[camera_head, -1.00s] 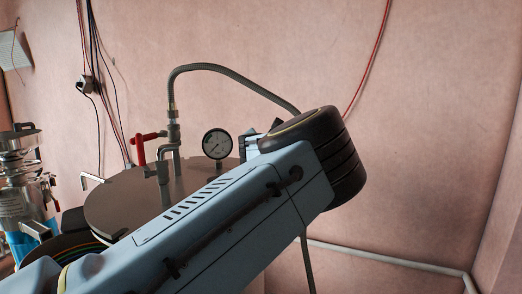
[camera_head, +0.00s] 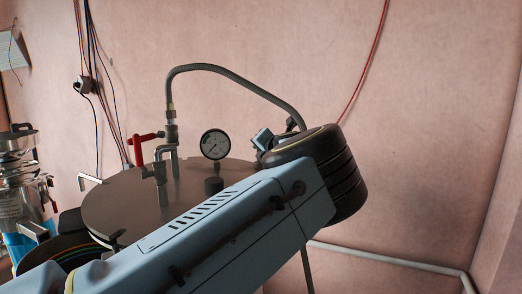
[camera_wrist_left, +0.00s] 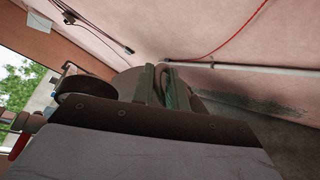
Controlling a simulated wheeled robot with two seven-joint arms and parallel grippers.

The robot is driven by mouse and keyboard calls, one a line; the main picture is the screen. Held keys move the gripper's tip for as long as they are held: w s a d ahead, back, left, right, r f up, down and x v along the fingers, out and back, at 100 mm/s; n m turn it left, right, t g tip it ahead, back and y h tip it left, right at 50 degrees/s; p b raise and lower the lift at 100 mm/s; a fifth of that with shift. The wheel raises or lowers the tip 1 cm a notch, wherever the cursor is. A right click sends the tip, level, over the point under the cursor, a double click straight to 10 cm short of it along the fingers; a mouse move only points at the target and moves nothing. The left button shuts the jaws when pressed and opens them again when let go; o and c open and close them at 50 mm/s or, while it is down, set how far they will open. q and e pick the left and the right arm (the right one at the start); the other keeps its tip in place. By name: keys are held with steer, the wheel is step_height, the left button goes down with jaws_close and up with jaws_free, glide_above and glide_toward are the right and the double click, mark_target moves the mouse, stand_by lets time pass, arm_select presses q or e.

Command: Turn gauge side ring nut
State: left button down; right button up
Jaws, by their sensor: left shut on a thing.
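My left gripper (camera_head: 263,138) is just right of the gauge, by the lid's far right side, partly hidden behind my dark wrist. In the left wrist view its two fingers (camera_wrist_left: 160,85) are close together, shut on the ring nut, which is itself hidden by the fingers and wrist. My right gripper is not in view.
A braided hose (camera_head: 235,76) arches from a pipe fitting with a red handle (camera_head: 140,138) down behind my left wrist. Steel equipment (camera_head: 15,190) stands at the left.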

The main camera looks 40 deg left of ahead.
arm_select(q)
steer(key=shift+a+r, duration=0.15)
steer(key=shift+r, duration=0.15)
steer(key=c, duration=1.6)
jaws_free()
steer(key=shift+o, duration=0.5)
steer(key=shift+s+f, duration=0.1)
steer(key=shift+f, duration=0.05)
steer(key=shift+f, duration=0.1)
